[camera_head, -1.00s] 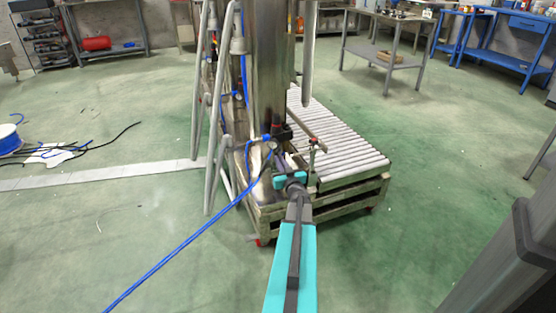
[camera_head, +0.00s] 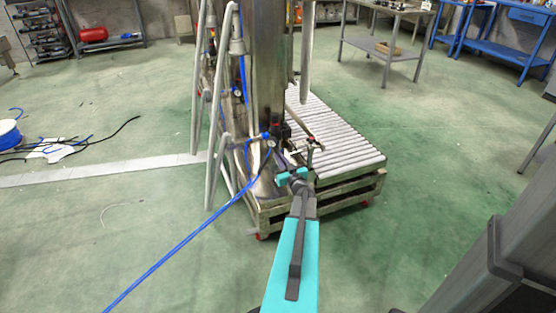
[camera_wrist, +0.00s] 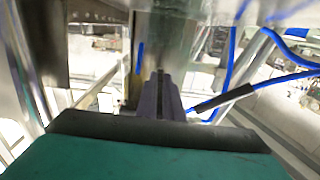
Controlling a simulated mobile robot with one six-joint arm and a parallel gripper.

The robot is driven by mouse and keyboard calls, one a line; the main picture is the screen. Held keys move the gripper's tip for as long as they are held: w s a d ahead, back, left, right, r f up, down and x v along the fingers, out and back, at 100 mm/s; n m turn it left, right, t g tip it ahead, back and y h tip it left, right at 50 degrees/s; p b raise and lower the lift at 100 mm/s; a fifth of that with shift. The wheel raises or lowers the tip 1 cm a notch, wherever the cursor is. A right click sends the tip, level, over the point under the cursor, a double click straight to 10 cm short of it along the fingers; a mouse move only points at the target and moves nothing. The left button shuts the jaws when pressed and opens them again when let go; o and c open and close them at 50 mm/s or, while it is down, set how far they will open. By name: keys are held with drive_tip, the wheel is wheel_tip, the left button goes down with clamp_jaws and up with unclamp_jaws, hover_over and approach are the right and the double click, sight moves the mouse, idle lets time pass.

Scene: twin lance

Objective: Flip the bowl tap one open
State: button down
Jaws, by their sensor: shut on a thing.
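My gripper (camera_head: 291,178) is low at the front of the tall metal column (camera_head: 266,80), at the near end of the roller frame. In the wrist view its dark fingers (camera_wrist: 161,97) are close together, pointing at the metal machine. It is shut on a small part at the column's base, taken to be the bowl tap. The tap is hidden by the fingers and too small to make out, so its handle's angle cannot be told. A small gauge (camera_head: 271,143) and a blue hose fitting sit just above and left of my gripper.
A blue hose (camera_head: 185,248) runs from the machine to the lower left. Grey slanted legs (camera_head: 211,150) stand left of the column. The roller bed (camera_head: 338,140) is right of it. A dark post (camera_head: 510,250) stands at right. Open green floor lies around.

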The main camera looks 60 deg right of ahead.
drive_tip(key=c, duration=1.9)
unclamp_jaws()
drive_tip(key=shift+s+a, duration=0.1)
drive_tip(key=p+v, duration=0.2)
drive_tip(key=v, duration=1.1)
drive_tip(key=shift+s+p, duration=0.3)
drive_tip(key=shift+p, duration=0.05)
drive_tip(key=shift+w+a, duration=0.1)
drive_tip(key=shift+a, duration=0.1)
